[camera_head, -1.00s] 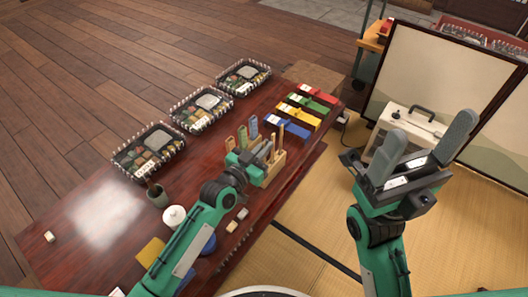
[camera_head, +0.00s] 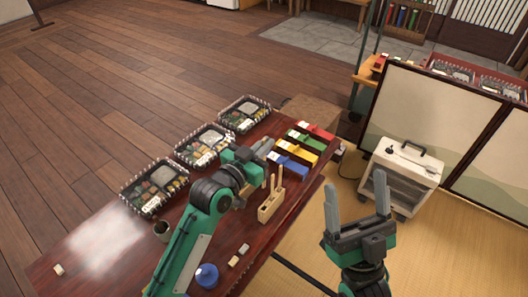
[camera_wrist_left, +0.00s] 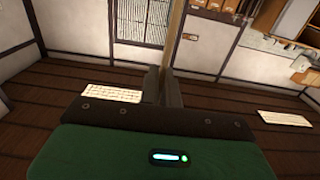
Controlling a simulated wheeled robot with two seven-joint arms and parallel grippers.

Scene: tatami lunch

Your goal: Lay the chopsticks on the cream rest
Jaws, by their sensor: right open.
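A wooden holder (camera_head: 270,208) with upright sticks, apparently chopsticks (camera_head: 279,178), stands near the table's right edge. Two small pale blocks, a cream one (camera_head: 243,249) and one beside it (camera_head: 233,262), lie nearer me; I cannot tell which is the rest. My right gripper (camera_head: 356,208) is open and empty, over the tatami.
Several filled bento trays (camera_head: 154,186) line the far-left edge. Coloured boxes (camera_head: 290,166) stand beyond the holder. A dark cup (camera_head: 162,231) and a blue round item (camera_head: 207,275) are near my left arm. A white case (camera_head: 402,172) stands right, before a folding screen (camera_head: 440,115).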

